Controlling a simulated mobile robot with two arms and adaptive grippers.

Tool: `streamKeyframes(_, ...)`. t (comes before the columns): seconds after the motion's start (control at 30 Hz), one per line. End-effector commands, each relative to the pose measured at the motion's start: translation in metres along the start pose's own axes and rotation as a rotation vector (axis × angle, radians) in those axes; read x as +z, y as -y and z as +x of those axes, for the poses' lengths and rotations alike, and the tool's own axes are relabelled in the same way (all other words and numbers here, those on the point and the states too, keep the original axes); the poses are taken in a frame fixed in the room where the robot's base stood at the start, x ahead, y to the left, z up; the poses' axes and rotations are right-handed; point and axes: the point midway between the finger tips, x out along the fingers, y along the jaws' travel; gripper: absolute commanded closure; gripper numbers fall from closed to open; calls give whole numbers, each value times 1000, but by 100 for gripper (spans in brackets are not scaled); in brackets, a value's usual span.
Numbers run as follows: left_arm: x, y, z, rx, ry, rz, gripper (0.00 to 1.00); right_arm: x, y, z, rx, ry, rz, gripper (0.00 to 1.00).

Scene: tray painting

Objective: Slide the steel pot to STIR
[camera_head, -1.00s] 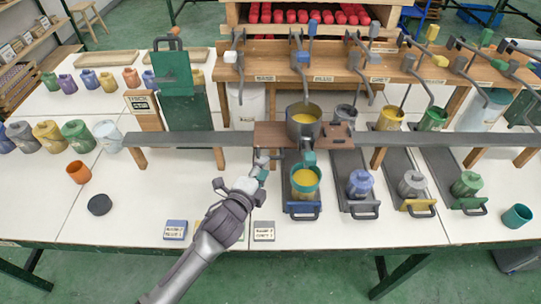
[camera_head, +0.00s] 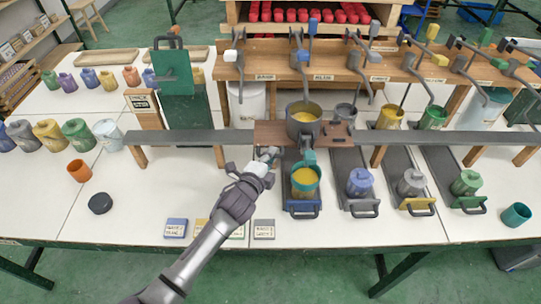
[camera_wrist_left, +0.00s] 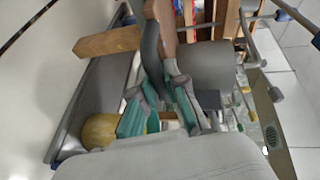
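The steel pot (camera_head: 303,125) holds yellow liquid. It sits on a brown wooden carriage (camera_head: 262,133) on a long dark rail (camera_head: 190,138), in front of the BASE and BLUE labels. A teal-tipped part hangs below its front. My left gripper (camera_head: 270,155) is just below the left part of the carriage. In the left wrist view, my gripper's grey and teal parts crowd together near the grey pot (camera_wrist_left: 205,66). I cannot tell whether they hold anything. The right gripper is not in view. A sign (camera_head: 141,102) at the left has lettering I cannot read surely.
A green press-like stand (camera_head: 180,118) rises behind the rail's left part. An orange cup (camera_head: 79,171) and black disc (camera_head: 100,203) lie front left.

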Motion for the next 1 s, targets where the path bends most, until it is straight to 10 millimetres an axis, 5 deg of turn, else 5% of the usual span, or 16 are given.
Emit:
streamKeyframes(0.57,14,0,-6,4,3,4,100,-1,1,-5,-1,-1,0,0)
streamKeyframes(0.77,54,1,-23,6,6,8,100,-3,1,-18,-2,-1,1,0)
streamKeyframes(1.0,131,1,-54,7,9,9,100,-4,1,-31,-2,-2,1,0)
